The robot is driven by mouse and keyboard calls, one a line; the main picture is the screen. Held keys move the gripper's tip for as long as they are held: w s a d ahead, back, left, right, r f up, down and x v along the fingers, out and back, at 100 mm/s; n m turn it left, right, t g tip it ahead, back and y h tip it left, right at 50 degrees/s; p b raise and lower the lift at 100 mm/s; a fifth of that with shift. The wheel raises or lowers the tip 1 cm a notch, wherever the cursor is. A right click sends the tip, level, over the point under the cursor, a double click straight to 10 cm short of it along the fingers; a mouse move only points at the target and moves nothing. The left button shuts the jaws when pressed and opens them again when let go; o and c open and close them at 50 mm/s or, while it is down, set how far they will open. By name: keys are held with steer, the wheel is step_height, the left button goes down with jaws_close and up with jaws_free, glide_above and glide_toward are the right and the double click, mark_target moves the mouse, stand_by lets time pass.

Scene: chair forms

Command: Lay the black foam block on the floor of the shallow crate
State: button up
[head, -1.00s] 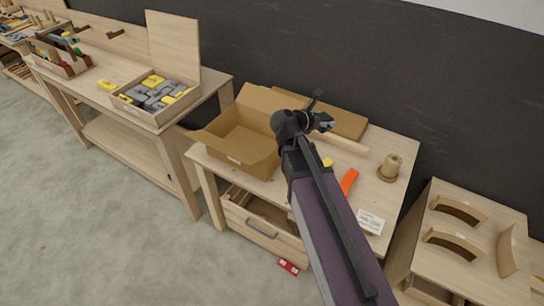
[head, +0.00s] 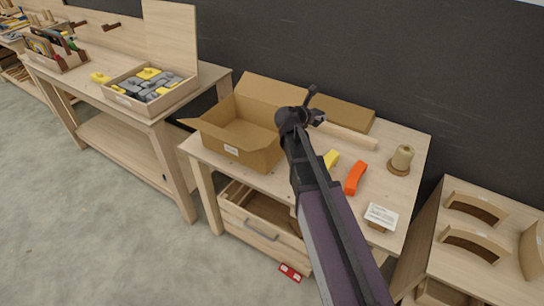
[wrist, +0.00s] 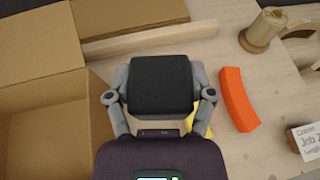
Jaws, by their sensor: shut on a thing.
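My gripper (wrist: 161,97) is shut on the black foam block (wrist: 160,76), one finger on each side of it. In the head view my gripper (head: 315,117) is above the back of the middle bench, right of an open cardboard box (head: 222,143); the block cannot be made out there. The cardboard box also shows at the left of the wrist view (wrist: 45,82), and the visible part of its floor is bare. I cannot tell which one is the crate.
An orange curved piece (head: 356,178), a yellow piece (head: 331,158), a spool (head: 401,160) and a card (head: 381,216) are on the middle bench. A flat cardboard piece (head: 345,113) lies at the back. A drawer (head: 262,222) stands open below. Curved wooden forms (head: 475,207) are at right.

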steer(key=w+f+n+t+y+b, duration=0.1)
steer(key=w+f+n+b, duration=0.1)
steer(key=w+f+b, duration=0.7)
step_height(320, 180, down, 3)
steer(key=shift+w+a+r+t+y+b, duration=0.15)
steer(key=shift+w+t+y+b, duration=0.15)
steer(key=shift+b, duration=0.7)
steer(key=shift+s+f, duration=0.1)
steer(key=shift+f, duration=0.1)
step_height(320, 180, down, 6)
steer(key=b, duration=0.6)
steer(key=shift+f+b, duration=1.9)
steer(key=shift+b, duration=0.1)
steer(key=shift+f, duration=0.1)
steer(key=o, duration=0.7)
